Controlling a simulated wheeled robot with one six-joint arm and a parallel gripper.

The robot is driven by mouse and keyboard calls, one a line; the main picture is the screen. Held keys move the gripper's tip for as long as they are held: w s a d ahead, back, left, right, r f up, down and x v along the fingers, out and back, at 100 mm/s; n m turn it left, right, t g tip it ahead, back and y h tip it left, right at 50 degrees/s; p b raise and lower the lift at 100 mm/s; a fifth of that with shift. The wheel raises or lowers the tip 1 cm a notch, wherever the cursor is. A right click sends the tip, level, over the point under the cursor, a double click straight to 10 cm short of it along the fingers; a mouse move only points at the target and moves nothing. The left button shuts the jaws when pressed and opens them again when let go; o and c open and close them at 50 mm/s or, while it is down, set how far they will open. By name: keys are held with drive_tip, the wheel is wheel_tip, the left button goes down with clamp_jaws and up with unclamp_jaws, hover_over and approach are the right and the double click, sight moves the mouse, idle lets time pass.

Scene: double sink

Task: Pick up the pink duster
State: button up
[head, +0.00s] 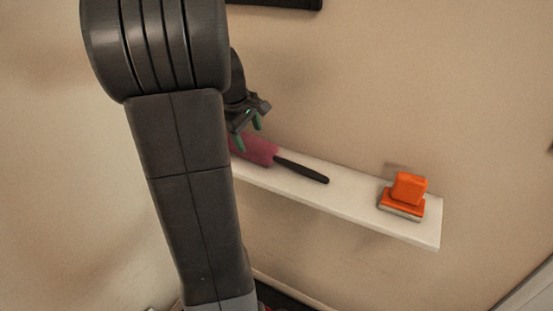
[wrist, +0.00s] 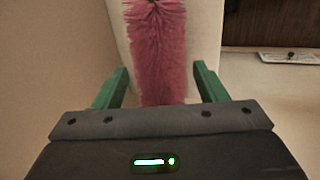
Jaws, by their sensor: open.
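The pink duster (head: 258,150) has a fluffy pink head and a black handle. It lies on a white wall shelf (head: 350,205), with the handle pointing right in the head view. My arm hides the left part of its head. My gripper (head: 250,128) is open and above the pink head, near the wall. In the wrist view the fluffy pink head (wrist: 158,50) runs up the middle of the picture, between the two green fingers of my gripper (wrist: 161,85). The fingers stand apart on either side, with a gap to the duster. The handle is not in the wrist view.
An orange brush-like object (head: 406,193) stands on the shelf near its right end, to the right of the duster's handle. The beige wall runs behind the shelf. A dark object (head: 285,3) is on the wall at the top. The shelf between handle and orange object is clear.

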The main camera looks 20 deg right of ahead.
sight(250, 141)
drive_tip(key=shift+w+x, duration=0.2)
drive_tip(key=shift+x, duration=1.25)
drive_tip(key=shift+w+x, duration=0.2)
drive_tip(key=shift+x, duration=1.25)
drive_tip(key=shift+a, duration=0.2)
drive_tip(key=c, duration=0.8)
drive_tip(key=shift+c, duration=0.2)
drive_tip(key=shift+r, duration=0.15)
